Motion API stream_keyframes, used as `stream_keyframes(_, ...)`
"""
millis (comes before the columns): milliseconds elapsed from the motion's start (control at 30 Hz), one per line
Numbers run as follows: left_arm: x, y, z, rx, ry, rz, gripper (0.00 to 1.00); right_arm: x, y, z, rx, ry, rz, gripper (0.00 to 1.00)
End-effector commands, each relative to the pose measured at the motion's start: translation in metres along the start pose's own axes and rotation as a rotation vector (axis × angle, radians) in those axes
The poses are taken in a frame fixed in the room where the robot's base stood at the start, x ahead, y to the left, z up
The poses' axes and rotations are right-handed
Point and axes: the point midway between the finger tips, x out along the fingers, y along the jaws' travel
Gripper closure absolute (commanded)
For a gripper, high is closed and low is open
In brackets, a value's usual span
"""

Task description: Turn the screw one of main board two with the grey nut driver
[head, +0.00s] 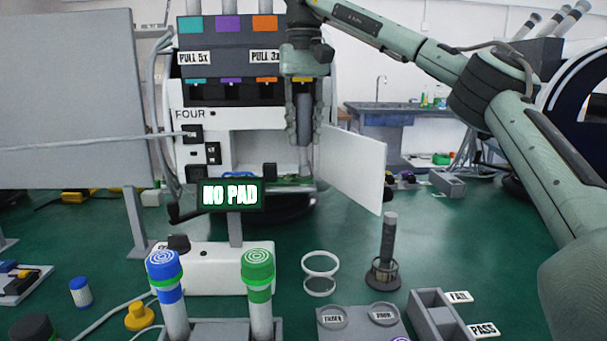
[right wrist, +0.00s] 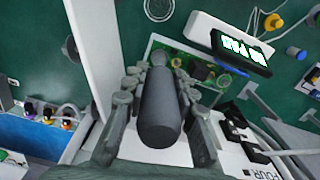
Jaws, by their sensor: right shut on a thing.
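My right gripper (head: 304,138) hangs fingers-down in front of the white machine (head: 220,150), at the right of its open bay. It is shut on the grey nut driver (head: 305,112), which is upright between its fingers. In the right wrist view the gripper's fingers (right wrist: 158,90) lie on both sides of the driver (right wrist: 160,112). A green circuit board (right wrist: 203,72) lies beyond the driver tip. In the head view only a sliver of the board (head: 292,182) shows at the bay's lower edge. I cannot make out screw one or whether the tip touches anything. My left gripper is not in view.
The machine's open white door (head: 350,170) stands close right of the gripper. A "NO PAD" display (head: 231,194) stands in front of the bay. A dark grey cylinder (head: 389,238) stands in a round holder. Blue-topped (head: 164,266) and green-topped (head: 258,268) posts stand at the front.

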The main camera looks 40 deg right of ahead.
Motion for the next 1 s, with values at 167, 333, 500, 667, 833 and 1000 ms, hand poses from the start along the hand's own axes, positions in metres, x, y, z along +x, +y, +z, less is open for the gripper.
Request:
stream_keyframes(167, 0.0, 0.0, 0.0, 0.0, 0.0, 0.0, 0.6, -0.0004, 0.0, 0.0001, -0.008, 0.0, 0.0, 1.0)
stream_keyframes(333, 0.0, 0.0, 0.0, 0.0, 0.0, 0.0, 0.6, -0.0003, 0.0003, 0.0, -0.085, 0.0, -0.001, 1.0)
stream_keyframes(500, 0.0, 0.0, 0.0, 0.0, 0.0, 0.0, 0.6, -0.0002, 0.0011, -0.0003, -0.332, 0.0, -0.001, 1.0)
stream_keyframes(667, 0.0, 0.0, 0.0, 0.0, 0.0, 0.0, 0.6, -0.0001, 0.0013, -0.0003, -0.439, 0.0, -0.001, 1.0)
stream_keyframes(833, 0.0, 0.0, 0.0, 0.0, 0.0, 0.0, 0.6, 0.0, 0.0013, -0.0003, -0.44, 0.0, -0.001, 1.0)
stream_keyframes(1000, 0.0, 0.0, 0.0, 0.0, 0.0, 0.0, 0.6, -0.0002, 0.0013, -0.0003, -0.439, 0.0, -0.001, 1.0)
